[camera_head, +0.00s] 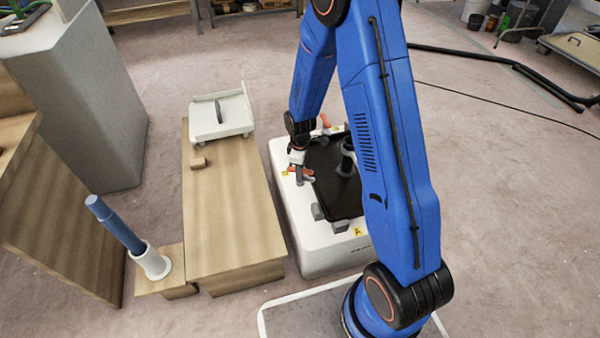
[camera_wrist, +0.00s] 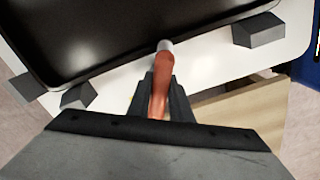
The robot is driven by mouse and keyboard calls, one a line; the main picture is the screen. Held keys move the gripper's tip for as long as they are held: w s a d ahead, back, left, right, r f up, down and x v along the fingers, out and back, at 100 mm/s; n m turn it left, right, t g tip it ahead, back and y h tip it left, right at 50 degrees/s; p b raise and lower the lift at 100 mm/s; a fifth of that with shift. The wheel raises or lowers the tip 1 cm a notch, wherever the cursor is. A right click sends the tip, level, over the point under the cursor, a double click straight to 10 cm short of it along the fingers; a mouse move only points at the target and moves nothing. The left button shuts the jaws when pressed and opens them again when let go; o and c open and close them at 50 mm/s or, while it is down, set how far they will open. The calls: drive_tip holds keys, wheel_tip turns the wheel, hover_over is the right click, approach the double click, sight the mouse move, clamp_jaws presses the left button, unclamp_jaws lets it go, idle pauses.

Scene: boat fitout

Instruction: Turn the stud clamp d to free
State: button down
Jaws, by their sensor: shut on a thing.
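A stud clamp with an orange-red handle (camera_head: 302,173) sits at the left edge of the white unit, beside the black tray-like panel (camera_head: 338,198). In the wrist view the orange handle (camera_wrist: 161,80) runs between the two dark fingers and ends in a pale grey tip close to the panel's rim. My gripper (camera_head: 299,180) is shut on this handle, and it fills the wrist view's lower middle (camera_wrist: 166,100). A small yellow label (camera_head: 285,173) lies beside it; its letter is too small to read. The clamp's base is hidden by the fingers.
The white unit (camera_head: 316,262) carries grey blocks (camera_head: 318,212) and a label A. Another red handle (camera_head: 326,121) shows at its far edge. A blue cylinder (camera_head: 115,222) leans from a white holder.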

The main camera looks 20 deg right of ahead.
drive_tip(key=m, duration=1.4)
drive_tip(key=c, duration=2.4)
unclamp_jaws()
drive_tip(key=shift+m, duration=1.2)
drive_tip(key=shift+c, duration=0.2)
drive_tip(key=shift+o, duration=0.2)
drive_tip(key=o, duration=0.8)
drive_tip(key=shift+r, duration=0.1)
